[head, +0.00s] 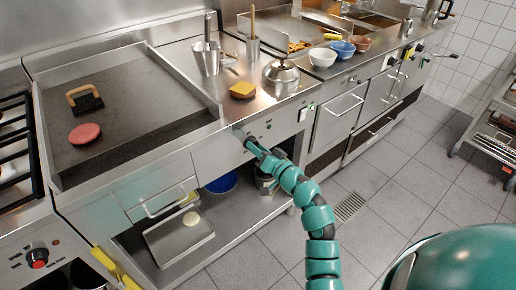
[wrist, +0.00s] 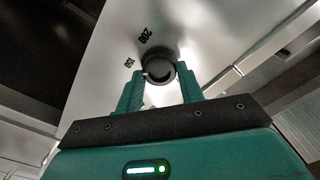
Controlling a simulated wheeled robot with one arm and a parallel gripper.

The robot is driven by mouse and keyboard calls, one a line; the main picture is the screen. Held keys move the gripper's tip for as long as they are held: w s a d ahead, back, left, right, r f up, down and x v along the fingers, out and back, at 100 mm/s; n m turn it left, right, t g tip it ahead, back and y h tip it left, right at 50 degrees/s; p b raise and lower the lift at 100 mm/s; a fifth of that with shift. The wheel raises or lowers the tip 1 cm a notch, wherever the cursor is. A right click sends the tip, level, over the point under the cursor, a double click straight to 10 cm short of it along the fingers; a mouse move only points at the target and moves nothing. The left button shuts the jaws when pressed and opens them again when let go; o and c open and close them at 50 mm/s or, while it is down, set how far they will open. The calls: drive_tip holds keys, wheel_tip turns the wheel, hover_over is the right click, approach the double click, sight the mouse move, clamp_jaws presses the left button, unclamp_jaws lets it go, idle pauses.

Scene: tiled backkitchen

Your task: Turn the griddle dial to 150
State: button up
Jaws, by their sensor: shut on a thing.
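The griddle (head: 130,128) is a dark flat plate with raised steel sides at the left in the head view. My gripper (head: 243,136) is at the steel front panel (head: 218,152), to the right below the griddle. In the wrist view the griddle dial (wrist: 158,67) is a dark round knob on the panel. My gripper's two teal fingers (wrist: 160,84) are shut on it from either side. The printed marks 200 and 150 show left of the dial, 150 lower. A small light mark shows on the dial's left edge, near the 150 side. In the head view my gripper hides the dial.
A pink patty (head: 84,133) and a wooden-handled press (head: 85,98) lie on the griddle. A steel pot (head: 207,58), a burger bun with cheese (head: 242,90) and a domed lid (head: 281,72) stand on the counter. A lower shelf holds a blue bowl (head: 222,183).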

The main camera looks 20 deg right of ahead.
drive_tip(key=shift+m, duration=0.8)
drive_tip(key=o, duration=1)
drive_tip(key=shift+s, duration=0.1)
drive_tip(key=b+v, duration=0.1)
drive_tip(key=v, duration=1.6)
drive_tip(key=shift+s+d+b, duration=0.1)
drive_tip(key=shift+b, duration=0.25)
